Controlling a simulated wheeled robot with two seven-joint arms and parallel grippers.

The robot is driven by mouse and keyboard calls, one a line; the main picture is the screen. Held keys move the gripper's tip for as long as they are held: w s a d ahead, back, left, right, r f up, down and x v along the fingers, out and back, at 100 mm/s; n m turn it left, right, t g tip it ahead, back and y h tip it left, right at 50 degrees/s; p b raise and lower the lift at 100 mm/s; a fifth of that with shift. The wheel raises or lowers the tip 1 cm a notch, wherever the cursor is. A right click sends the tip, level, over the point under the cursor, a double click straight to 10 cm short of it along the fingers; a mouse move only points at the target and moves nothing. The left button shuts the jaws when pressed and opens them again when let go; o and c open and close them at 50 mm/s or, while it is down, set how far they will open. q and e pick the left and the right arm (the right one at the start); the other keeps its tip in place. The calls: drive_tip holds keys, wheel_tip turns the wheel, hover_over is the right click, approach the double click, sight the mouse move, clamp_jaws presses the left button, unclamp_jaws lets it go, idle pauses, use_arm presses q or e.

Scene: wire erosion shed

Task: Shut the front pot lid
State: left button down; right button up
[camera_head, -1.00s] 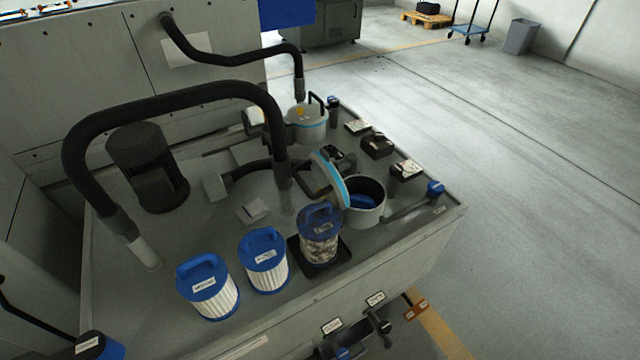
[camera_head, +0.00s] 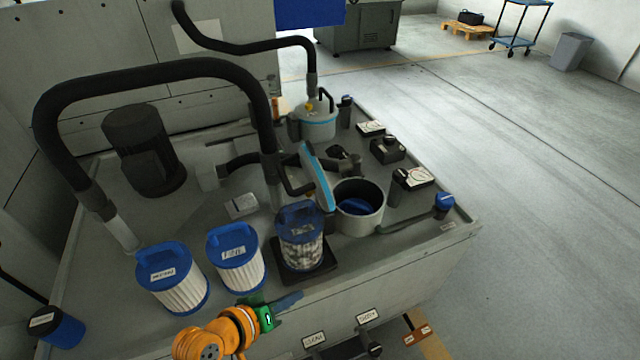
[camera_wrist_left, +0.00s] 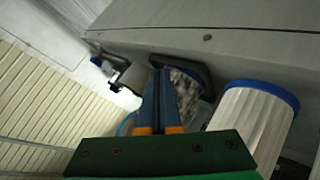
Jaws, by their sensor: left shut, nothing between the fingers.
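The front pot (camera_head: 359,207) is a grey open cylinder with something blue inside, near the bench's right front corner. Its lid (camera_head: 318,176) stands tilted up on the pot's left side, showing a light-blue edge and a dark handle. My left gripper (camera_head: 291,301) comes in low at the front edge of the bench, below the dirty filter, well short of the pot and lid. In the left wrist view its fingers (camera_wrist_left: 160,98) are together with nothing between them. My right gripper is not in view.
A dirty blue-topped filter (camera_head: 301,238) stands on a black tray between my left gripper and the pot. Two clean filters (camera_head: 237,257) (camera_head: 172,278) stand to its left. A black hose (camera_head: 150,75) arches over the bench. A rear pot (camera_head: 318,122) has its lid down.

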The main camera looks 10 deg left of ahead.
use_arm(q)
drive_tip(key=w+a+r+n+t+y, duration=0.1)
drive_tip(key=w+a+r+n+t, duration=0.2)
drive_tip(key=r+n, duration=0.25)
drive_tip(key=w+a+r+n+t, duration=0.2)
drive_tip(key=r+n+t, duration=0.2)
drive_tip(key=r, duration=0.2)
drive_tip(key=w+a+r+n+t+y, duration=0.1)
drive_tip(key=w+a+r+n+t, duration=0.25)
drive_tip(key=r, duration=0.25)
drive_tip(key=shift+n+g+h, duration=0.35)
drive_tip(key=shift+n+h, duration=0.05)
drive_tip(key=shift+w+d+r+p, duration=0.4)
drive_tip(key=shift+w+d+p, duration=0.45)
drive_tip(key=shift+w, duration=0.9)
drive_tip(key=shift+w+d+r+p, duration=0.4)
drive_tip(key=shift+w+d, duration=0.75)
drive_tip(key=shift+w, duration=0.65)
drive_tip(key=shift+w+d+r+p, duration=0.35)
drive_tip(key=shift+w+d+p, duration=0.5)
drive_tip(key=shift+w, duration=0.9)
drive_tip(key=shift+d, duration=0.1)
